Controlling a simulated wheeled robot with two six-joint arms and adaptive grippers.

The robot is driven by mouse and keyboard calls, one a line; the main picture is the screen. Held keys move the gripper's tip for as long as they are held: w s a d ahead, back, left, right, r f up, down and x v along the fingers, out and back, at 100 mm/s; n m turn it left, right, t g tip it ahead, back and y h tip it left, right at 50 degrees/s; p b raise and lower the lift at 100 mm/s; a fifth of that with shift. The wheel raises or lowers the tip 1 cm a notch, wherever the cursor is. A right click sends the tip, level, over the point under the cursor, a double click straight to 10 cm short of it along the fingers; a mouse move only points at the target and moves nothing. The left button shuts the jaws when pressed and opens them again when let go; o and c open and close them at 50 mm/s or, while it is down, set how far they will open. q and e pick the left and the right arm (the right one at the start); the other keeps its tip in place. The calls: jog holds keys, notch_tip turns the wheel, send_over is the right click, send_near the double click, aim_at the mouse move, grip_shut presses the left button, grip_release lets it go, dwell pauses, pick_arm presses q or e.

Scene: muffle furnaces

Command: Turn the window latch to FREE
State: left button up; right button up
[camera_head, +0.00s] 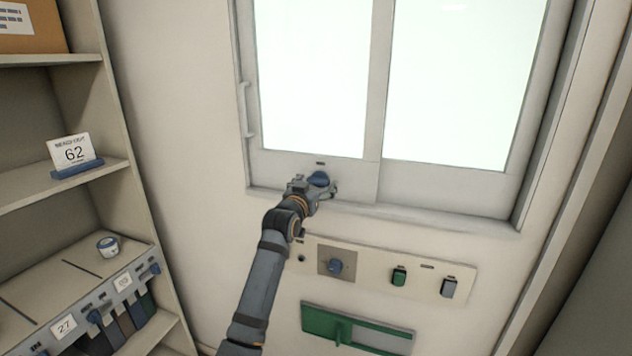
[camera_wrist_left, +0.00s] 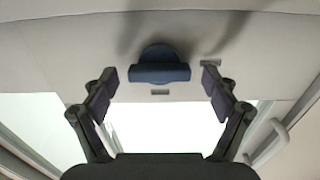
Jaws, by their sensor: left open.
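The window latch (camera_head: 319,178) is a dark blue knob on the lower rail of the window frame. In the left wrist view the latch (camera_wrist_left: 159,66) shows as a rounded base with a straight bar across it. My left gripper (camera_head: 322,190) is at the latch in the head view. In the left wrist view its two fingers (camera_wrist_left: 160,85) are spread apart, one on each side of the latch, with a gap on both sides. Small dark label plates sit near the latch; their lettering is too small to read. My right gripper is not in view.
A green rail (camera_head: 375,338) sits lower. A shelf unit (camera_head: 115,100) with a "62" card stands at left. A handle (camera_head: 246,110) edges the window.

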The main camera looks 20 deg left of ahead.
pick_arm(q)
jog(key=c, duration=1.2)
jog(key=shift+o, duration=0.2)
jog(key=shift+m, duration=0.3)
jog(key=m+p, duration=0.1)
jog(key=m, duration=0.2)
jog(key=shift+m, duration=0.3)
jog(key=m+p, duration=0.1)
jog(key=m, duration=0.3)
jog(key=shift+m, duration=0.3)
jog(key=m, duration=0.4)
jog(key=shift+m, duration=0.3)
jog(key=shift+d+f+m, duration=0.1)
jog(key=shift+m, duration=2.1)
